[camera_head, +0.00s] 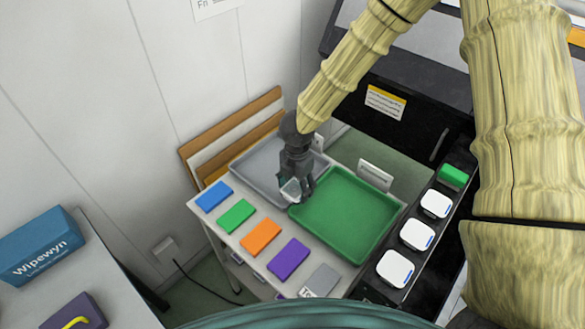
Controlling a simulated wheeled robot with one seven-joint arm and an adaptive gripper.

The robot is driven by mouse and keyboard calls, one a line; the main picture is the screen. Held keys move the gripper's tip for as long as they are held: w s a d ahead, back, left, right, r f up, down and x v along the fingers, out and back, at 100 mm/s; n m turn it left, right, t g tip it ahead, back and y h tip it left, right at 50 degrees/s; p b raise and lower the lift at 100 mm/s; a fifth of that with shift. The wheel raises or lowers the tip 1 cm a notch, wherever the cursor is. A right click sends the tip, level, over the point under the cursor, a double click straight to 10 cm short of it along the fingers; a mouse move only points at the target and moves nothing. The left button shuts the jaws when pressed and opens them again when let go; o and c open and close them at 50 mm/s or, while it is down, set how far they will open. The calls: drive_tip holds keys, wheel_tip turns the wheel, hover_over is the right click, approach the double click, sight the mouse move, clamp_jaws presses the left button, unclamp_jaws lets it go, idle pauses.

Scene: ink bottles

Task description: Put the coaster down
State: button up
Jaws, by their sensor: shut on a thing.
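My gripper (294,192) points down over the cart, where the grey tray and the green tray meet. It is shut on a small, pale, whitish thing, which I take to be the coaster (291,187). The fingers hide part of it, so its full shape does not show. The grey tray (249,172) lies behind and to the left of my gripper. The green tray (345,215) lies to the right and looks empty. I cannot tell how high the coaster is above the trays.
Blue (214,197), green (237,216), orange (260,237), purple (288,258) and grey (320,281) flat blocks line the cart's front edge. White squarish things (417,234) and a green block (453,177) stand on the dark ledge at right. A Wipewyn box (40,246) is at left.

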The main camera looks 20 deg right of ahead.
drive_tip(key=w+p, duration=0.1)
drive_tip(key=w, duration=0.1)
drive_tip(key=w+d+p, duration=0.1)
drive_tip(key=w, duration=0.2)
drive_tip(key=w+p, duration=0.1)
drive_tip(key=w, duration=0.2)
drive_tip(key=shift+w+d+f, duration=0.25)
drive_tip(key=shift+d+f, duration=0.05)
drive_tip(key=shift+f, duration=0.1)
drive_tip(key=shift+f+p, duration=0.9)
drive_tip(key=shift+f, duration=0.8)
drive_tip(key=shift+f, duration=0.2)
drive_tip(key=o, duration=0.8)
drive_tip(key=shift+r, duration=0.1)
wheel_tip(320, 180, up, 12)
drive_tip(key=b, duration=0.4)
drive_tip(key=shift+r, duration=0.1)
